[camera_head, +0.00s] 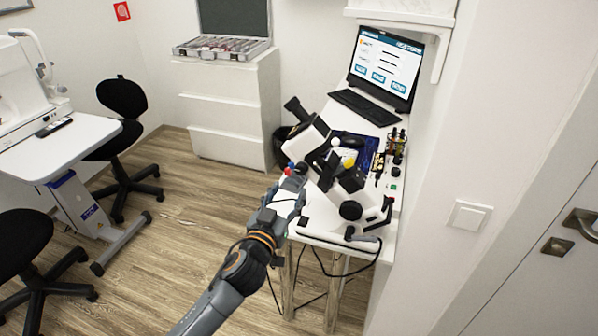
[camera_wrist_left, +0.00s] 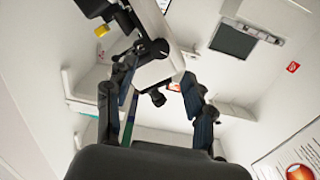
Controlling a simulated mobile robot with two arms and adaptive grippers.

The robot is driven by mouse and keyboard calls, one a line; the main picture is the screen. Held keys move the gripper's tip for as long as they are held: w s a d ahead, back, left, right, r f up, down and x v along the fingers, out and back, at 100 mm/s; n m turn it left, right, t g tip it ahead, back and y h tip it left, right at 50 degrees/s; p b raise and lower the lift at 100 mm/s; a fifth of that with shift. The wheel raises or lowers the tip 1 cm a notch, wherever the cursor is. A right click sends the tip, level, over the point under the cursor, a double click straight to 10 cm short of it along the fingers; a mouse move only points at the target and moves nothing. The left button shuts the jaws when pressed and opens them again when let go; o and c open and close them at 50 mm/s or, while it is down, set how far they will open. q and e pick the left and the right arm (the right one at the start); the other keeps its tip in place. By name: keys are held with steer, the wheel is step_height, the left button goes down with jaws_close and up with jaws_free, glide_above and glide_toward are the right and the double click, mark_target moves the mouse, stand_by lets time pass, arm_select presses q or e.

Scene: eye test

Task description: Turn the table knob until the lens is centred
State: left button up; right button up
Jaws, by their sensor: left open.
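A white and black optical instrument (camera_head: 306,134) stands on the white desk (camera_head: 320,226), its dark eyepiece tube pointing up and left. My left gripper (camera_head: 290,182) is at its near left side. In the left wrist view my left gripper (camera_wrist_left: 157,72) is open, with one finger on each side of the instrument's white body (camera_wrist_left: 157,50). A small black knob (camera_wrist_left: 158,97) shows between the fingers, with space on both sides. I cannot tell whether it is the table knob. The lens cannot be made out. My right gripper is not in view.
A cable (camera_head: 340,275) hangs off the front edge.

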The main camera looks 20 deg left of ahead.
mark_target(300, 171)
arm_select(q)
steer(key=w, duration=0.4)
steer(key=w+p, duration=0.1)
steer(key=w, duration=0.3)
steer(key=shift+w+d, duration=0.2)
steer(key=shift+w, duration=0.2)
steer(key=shift+c, duration=0.2)
